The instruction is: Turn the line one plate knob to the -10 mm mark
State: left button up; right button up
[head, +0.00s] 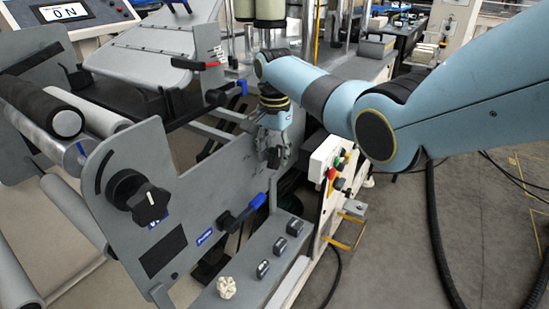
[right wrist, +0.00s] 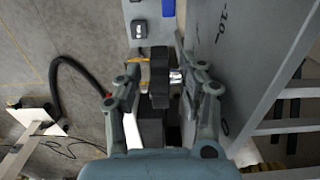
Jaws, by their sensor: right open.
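In the right wrist view a dark knob (right wrist: 160,78) with a short shiny shaft sits between the fingers of my right gripper (right wrist: 160,95). The fingers stand open on both sides of it; I cannot tell whether they touch it. A "-10" mark (right wrist: 228,20) is printed on the grey plate (right wrist: 250,60) to the right. In the head view my right gripper (head: 273,150) hangs at the far right end of the large grey plate (head: 200,180), and it largely hides the knob there. My left gripper is out of view.
A black star-shaped knob (head: 150,203) with a white line is on the same plate, nearer the left. A blue-and-black lever (head: 243,212) and a rail with several switches (head: 280,245) lie below. A white button box (head: 328,165) stands close on the right.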

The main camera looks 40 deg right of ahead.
jog(key=shift+f, duration=0.45)
jog(key=shift+c, duration=0.2)
grip_shut()
